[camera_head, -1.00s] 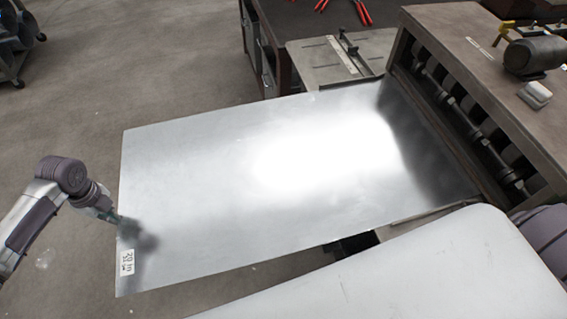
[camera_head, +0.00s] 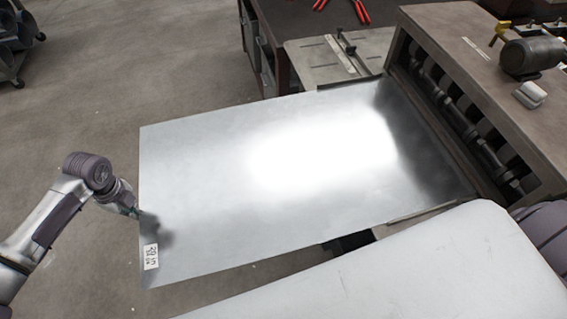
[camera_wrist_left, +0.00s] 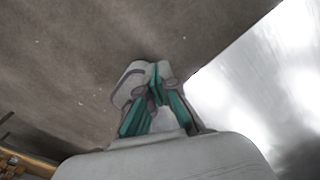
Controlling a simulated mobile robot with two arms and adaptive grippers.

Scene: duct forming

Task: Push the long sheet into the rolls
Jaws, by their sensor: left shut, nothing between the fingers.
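The long metal sheet (camera_head: 220,190) lies flat and shiny, with its far right end at the opening of the roll machine (camera_head: 480,85). Dark rolls (camera_head: 455,105) show inside the machine's side. A small white label (camera_head: 151,257) sits at the sheet's near left corner. My left gripper (camera_head: 138,213) is shut and empty at the sheet's left edge, its tip touching or very close to it. In the left wrist view my left gripper (camera_wrist_left: 160,80) shows closed fingers, with the bright sheet (camera_wrist_left: 255,90) to the right. My right gripper is not in view.
A brown workbench (camera_head: 290,20) with red-handled tools (camera_head: 362,12) stands behind the sheet. A smaller table (camera_head: 330,60) is beside the machine. A motor (camera_head: 533,57) sits on the machine's top. Open concrete floor (camera_head: 110,90) lies to the left.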

